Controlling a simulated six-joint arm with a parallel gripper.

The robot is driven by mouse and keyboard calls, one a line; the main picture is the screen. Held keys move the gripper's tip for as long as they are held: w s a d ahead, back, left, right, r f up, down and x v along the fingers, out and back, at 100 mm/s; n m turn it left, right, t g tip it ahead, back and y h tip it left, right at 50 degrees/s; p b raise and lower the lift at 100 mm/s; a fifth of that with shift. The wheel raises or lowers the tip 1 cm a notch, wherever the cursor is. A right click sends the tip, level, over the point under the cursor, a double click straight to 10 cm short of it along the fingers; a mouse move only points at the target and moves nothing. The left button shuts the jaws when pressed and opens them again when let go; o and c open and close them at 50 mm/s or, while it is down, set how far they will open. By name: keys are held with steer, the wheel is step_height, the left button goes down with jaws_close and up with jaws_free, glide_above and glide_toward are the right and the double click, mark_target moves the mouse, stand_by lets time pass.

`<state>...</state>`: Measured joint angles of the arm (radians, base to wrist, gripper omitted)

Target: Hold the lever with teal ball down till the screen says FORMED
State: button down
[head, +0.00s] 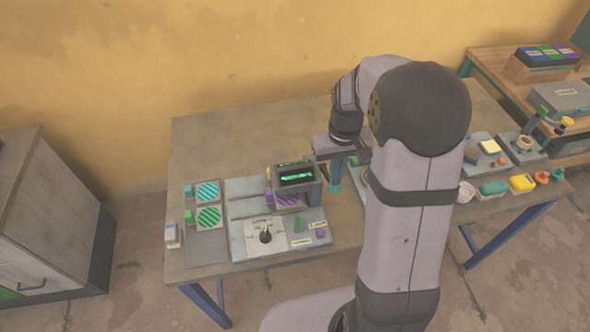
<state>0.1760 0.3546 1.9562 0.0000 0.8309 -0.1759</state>
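The press (311,196) stands on the table with a dark screen (296,176) on top. The screen shows lit green marks too small to read. A purple striped plate (287,200) sits under the press head. My gripper (328,183) is just right of the screen, pointing down. A small teal piece (335,188) shows at its lower end; I cannot tell whether it is the lever's ball or part of the gripper. The lever's shaft is not clearly visible. My arm hides the area to the right, and the finger gap cannot be made out.
Two striped plates, teal (207,191) and green (208,217), lie at the left. In front of the press is a white panel (258,248) with a black-handled switch (265,236). Small coloured items (521,183) crowd the right end. The table's back left is clear.

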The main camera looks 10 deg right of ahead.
mark_target(336, 189)
steer(key=shift+f, duration=0.1)
steer(key=shift+s+f, duration=0.25)
steer(key=shift+s+f+b, duration=0.25)
steer(key=shift+f+b, duration=0.05)
steer(key=shift+f, duration=0.25)
steer(key=shift+s+f+b, duration=0.25)
steer(key=shift+f, duration=0.25)
stand_by(1.2)
steer(key=shift+s+f+b, duration=0.15)
steer(key=shift+f+b, duration=0.15)
steer(key=shift+f, duration=0.55)
steer(key=shift+s+f+b, duration=0.15)
steer(key=shift+f+b, duration=0.1)
steer(key=shift+f, duration=0.6)
stand_by(3.0)
